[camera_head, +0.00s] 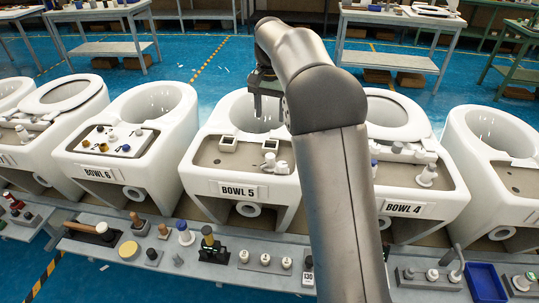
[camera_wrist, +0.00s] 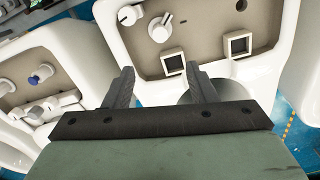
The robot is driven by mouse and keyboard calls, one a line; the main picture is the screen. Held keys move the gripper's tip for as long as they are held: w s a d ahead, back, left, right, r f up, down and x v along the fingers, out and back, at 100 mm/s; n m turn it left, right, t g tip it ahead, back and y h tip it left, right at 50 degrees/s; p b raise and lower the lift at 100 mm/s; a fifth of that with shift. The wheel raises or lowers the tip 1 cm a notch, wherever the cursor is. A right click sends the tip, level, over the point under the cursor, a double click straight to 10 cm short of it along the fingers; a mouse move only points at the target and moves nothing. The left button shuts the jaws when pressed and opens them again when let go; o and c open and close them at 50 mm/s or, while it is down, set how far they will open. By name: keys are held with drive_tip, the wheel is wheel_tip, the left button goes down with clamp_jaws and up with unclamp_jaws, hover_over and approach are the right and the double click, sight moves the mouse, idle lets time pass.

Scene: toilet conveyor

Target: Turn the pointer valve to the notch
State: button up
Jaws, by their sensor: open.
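The Bowl 5 unit (camera_head: 215,158) has a grey-beige top panel carrying a white knob with a raised bar (camera_head: 269,160), which looks like the pointer valve. This pointer valve also shows near the top of the wrist view (camera_wrist: 160,28), its bar slanting up to the right. A smaller round white knob (camera_wrist: 130,14) sits beside it. In the head view my gripper (camera_head: 264,98) hangs over the bowl opening, behind the panel.
Two square-framed fittings (camera_wrist: 172,62) (camera_wrist: 237,43) stand on the panel near the fingers. Bowl 6 (camera_head: 130,130) and Bowl 4 (camera_head: 410,160) flank this unit, with fittings on top. A grey bench (camera_head: 230,275) with several small parts runs along the front. My arm hides part of Bowl 5's right side.

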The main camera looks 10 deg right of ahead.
sight(270, 156)
wheel_tip(270, 156, down, 17)
drive_tip(key=shift+f+p, duration=0.1)
drive_tip(key=shift+p, duration=0.35)
drive_tip(key=c, duration=1)
